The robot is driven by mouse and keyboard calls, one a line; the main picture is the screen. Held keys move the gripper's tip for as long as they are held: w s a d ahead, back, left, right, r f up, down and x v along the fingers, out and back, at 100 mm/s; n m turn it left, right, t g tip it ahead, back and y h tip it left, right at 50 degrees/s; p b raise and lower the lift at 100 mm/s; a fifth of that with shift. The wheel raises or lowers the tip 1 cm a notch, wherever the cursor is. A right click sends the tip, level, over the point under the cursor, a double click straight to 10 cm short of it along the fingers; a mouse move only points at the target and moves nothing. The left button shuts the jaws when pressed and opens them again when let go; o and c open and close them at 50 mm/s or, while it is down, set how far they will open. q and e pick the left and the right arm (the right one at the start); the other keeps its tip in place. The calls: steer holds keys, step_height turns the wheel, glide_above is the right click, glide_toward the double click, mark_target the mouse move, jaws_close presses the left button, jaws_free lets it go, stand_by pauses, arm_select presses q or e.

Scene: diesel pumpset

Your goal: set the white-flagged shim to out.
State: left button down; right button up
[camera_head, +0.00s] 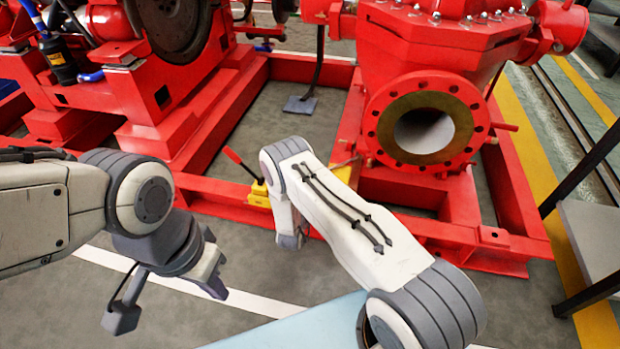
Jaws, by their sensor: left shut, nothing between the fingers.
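I cannot make out a white-flagged shim in the head view. My left gripper (216,288) is at the lower left, shut and empty, pointing down and to the right above the grey floor. It is apart from the red machine frame. My right arm reaches from the bottom right up to the middle and bends down in front of the frame. A yellow block (258,196) with a red lever (240,164) stands at the frame's front, just left of my right arm, which partly hides the area there.
The red base frame (222,191) crosses the middle. A red pump casing with a round flanged opening (424,130) stands on it at right. A red engine is at upper left. The floor at lower left is clear.

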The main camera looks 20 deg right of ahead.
jaws_close()
stand_by(1.3)
